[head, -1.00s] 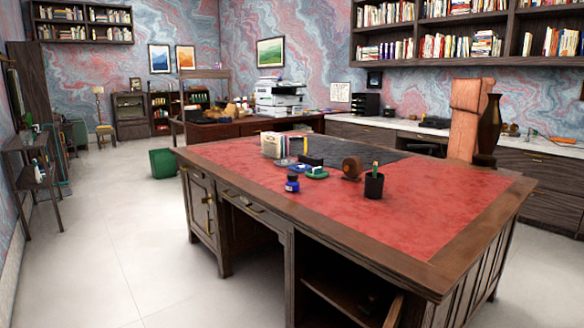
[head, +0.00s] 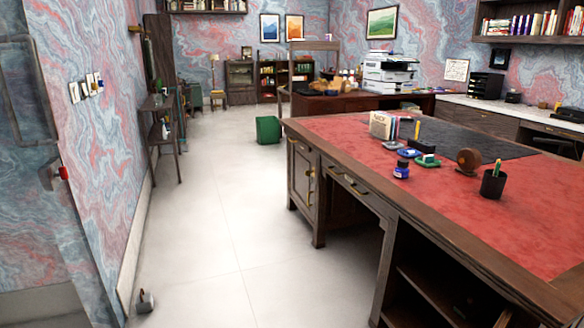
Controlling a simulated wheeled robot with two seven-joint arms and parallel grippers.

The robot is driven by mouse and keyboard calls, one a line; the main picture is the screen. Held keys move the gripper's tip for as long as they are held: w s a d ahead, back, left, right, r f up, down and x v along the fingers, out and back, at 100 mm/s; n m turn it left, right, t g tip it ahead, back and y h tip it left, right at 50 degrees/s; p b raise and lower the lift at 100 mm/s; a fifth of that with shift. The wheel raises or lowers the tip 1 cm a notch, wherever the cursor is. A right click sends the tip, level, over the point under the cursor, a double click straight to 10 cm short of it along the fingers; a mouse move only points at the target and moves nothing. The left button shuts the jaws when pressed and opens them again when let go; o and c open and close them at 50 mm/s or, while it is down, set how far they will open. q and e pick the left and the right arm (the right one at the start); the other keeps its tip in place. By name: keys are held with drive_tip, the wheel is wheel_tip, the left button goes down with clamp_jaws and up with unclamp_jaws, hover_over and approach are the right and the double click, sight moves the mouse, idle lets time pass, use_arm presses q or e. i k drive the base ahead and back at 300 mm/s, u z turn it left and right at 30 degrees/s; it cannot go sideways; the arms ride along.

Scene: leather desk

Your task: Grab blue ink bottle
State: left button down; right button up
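The blue ink bottle (head: 401,170) stands upright on the red leather top of the desk (head: 460,200), near the desk's front edge. It has a dark blue body with a pale label band. A blue round item (head: 409,152) and a green item (head: 427,161) lie just behind it. Neither of my grippers shows in the head view.
A pencil cup (head: 493,182), a brown round object (head: 468,160) and a card holder (head: 382,125) stand on the desk. Open floor (head: 220,220) lies left of the desk. A green bin (head: 268,130) stands beyond. A patterned wall (head: 90,130) borders the left.

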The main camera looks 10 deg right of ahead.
sight(399, 173)
drive_tip(key=u, duration=0.5)
drive_tip(key=i, duration=1.7)
drive_tip(key=z, duration=1.95)
drive_tip(key=i, duration=0.5)
drive_tip(key=z, duration=0.1)
